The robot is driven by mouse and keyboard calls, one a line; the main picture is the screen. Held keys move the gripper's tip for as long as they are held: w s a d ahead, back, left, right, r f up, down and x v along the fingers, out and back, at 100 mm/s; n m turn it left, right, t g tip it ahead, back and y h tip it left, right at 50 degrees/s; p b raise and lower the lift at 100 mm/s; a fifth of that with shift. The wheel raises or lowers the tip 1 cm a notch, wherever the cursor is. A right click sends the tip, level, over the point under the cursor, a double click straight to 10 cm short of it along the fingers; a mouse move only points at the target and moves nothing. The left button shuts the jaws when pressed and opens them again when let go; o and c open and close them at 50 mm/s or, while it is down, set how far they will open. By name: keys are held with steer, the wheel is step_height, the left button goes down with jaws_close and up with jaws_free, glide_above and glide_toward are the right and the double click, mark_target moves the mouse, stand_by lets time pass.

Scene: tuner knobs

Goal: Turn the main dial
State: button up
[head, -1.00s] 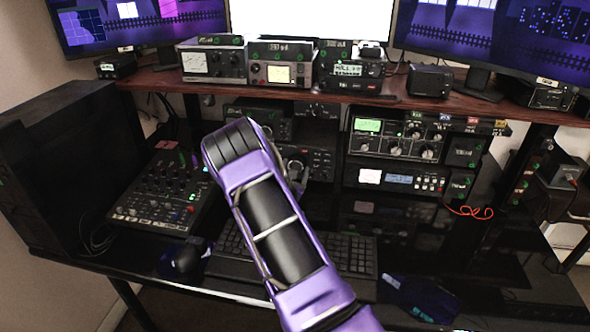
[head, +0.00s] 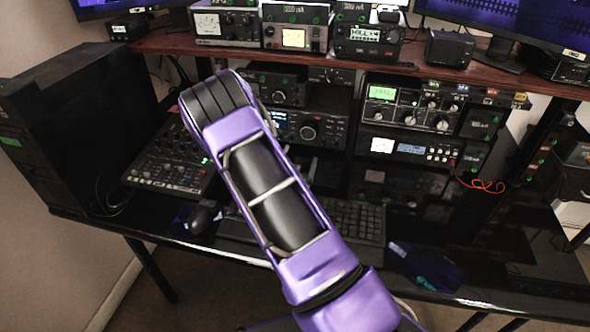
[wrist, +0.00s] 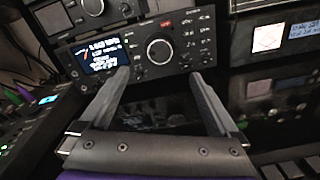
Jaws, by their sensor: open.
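In the wrist view a dark radio (wrist: 190,30) with a lit screen carries a large round dial (wrist: 159,51) in the middle of its face. My gripper (wrist: 157,80) is open and empty, its two fingers pointing at that radio below and either side of the dial, with no visible contact. In the head view the same radio's dial (head: 309,131) shows just right of my purple arm. My arm hides the left part of that radio, and my fingers are hidden there.
A mixer (head: 165,165) stands left of my arm, and a keyboard (head: 345,218) lies below it. More radios (head: 410,115) are stacked at the right with a red cable (head: 478,184). A wooden shelf (head: 230,50) overhangs the dial's radio.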

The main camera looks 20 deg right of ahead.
steer(key=v, duration=0.5)
steer(key=shift+s+a, duration=0.25)
steer(key=shift+s, duration=0.05)
stand_by(1.1)
